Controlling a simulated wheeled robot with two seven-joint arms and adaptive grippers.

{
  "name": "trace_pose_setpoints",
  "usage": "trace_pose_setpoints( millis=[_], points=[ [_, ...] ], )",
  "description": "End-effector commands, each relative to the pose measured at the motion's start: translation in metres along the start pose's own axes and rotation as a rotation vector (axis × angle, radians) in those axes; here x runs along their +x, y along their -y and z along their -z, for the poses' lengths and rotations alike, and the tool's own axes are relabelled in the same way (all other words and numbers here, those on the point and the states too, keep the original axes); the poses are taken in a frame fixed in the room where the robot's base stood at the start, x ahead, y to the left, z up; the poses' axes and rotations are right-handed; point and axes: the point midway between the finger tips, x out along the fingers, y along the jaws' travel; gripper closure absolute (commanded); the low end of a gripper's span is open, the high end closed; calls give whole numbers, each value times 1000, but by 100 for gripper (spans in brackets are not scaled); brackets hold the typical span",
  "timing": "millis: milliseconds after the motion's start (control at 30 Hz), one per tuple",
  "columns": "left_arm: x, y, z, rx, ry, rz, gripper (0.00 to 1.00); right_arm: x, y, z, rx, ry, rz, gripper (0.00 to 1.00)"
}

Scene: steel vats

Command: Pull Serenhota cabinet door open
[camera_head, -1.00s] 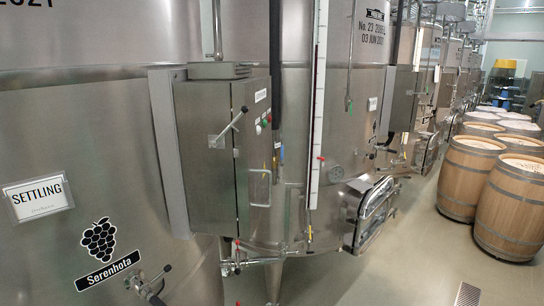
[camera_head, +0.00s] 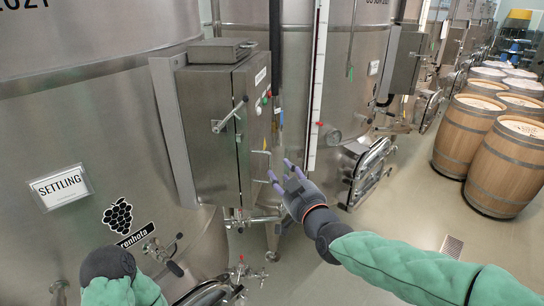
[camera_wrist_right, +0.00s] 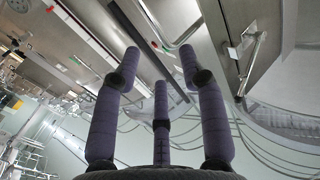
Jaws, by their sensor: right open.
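The Serenhota cabinet (camera_head: 207,130) is a grey steel box against the vat that bears the grape label and the partly hidden Serenhota name. Its door looks shut. A lever (camera_head: 231,114) sits on its broad face. The narrow side carries small buttons and a metal pull handle (camera_head: 262,153). My right gripper (camera_head: 281,172) is open and empty, just right of that handle, with its purple fingers spread. Its fingers (camera_wrist_right: 159,62) also show in the right wrist view, with a metal bar handle (camera_wrist_right: 253,62) to their right, apart from them. My left arm shows at the lower left; its gripper is not visible.
Several wooden barrels (camera_head: 467,135) stand at the right. A hatch (camera_head: 369,172) juts from the neighbouring vat, right of my right gripper. Pipes and valves (camera_head: 245,218) run below the cabinet. The floor between the vats and barrels is open, with a drain grate (camera_head: 451,246).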

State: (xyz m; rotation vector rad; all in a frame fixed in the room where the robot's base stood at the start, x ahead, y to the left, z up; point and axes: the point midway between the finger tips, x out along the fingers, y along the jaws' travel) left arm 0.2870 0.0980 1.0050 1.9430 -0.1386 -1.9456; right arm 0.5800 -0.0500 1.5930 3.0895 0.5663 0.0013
Motion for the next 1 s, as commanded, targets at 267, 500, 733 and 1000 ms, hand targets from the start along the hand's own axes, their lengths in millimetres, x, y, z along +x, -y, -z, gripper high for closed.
trace_pose_setpoints(
  millis=[267,500,733,1000],
  points=[
    [-15,-5,0,0,0,0,100,41,0,2,1,3,1,58],
    [-24,-8,-1,0,0,0,100,68,0,1,1,1,0,58],
    [-26,-9,-1,0,0,0,100,78,0,0,1,1,0,58],
    [-26,-9,-1,0,0,0,100,79,0,0,1,1,0,58]
  ],
)
